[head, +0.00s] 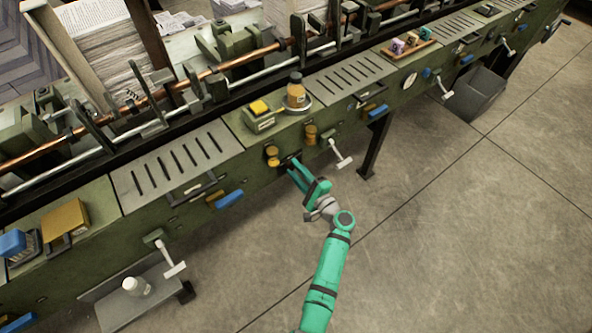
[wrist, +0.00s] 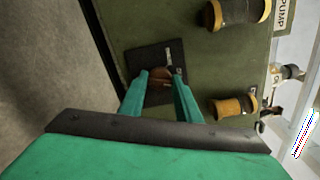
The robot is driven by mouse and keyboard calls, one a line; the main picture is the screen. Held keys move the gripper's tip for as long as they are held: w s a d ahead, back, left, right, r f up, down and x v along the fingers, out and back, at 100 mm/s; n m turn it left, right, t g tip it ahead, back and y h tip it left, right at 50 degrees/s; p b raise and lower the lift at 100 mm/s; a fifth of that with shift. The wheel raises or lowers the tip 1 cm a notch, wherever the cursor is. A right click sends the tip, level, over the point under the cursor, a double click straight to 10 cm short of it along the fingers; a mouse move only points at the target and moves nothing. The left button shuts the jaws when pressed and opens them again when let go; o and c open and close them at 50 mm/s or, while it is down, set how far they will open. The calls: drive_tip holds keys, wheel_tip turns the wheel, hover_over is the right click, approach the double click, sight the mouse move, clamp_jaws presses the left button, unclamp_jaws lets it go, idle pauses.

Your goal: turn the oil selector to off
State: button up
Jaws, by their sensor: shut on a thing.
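The oil selector (wrist: 161,75) is a small brown knob on a dark square plate (wrist: 143,60) on the green machine front. My gripper (wrist: 161,80) has its two teal fingers on either side of the knob, shut on it. In the head view my gripper (head: 292,163) reaches the machine's front panel from below right, and the knob is mostly hidden there by the fingers. The plate's markings are too small to read, so I cannot tell the selector's setting.
Brass knobs (head: 272,156) and (wrist: 236,105) sit close beside the selector, one near a "PUMP" label (wrist: 287,14). A white-handled crank (head: 341,154) juts out to the right. The floor in front is clear.

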drive_tip(key=shift+n, duration=1.9)
drive_tip(key=shift+a+f, duration=0.1)
drive_tip(key=o, duration=1)
drive_tip(key=shift+s, duration=0.15)
drive_tip(key=v, duration=1)
drive_tip(key=shift+s+d, duration=0.2)
drive_tip(key=shift+d, duration=0.05)
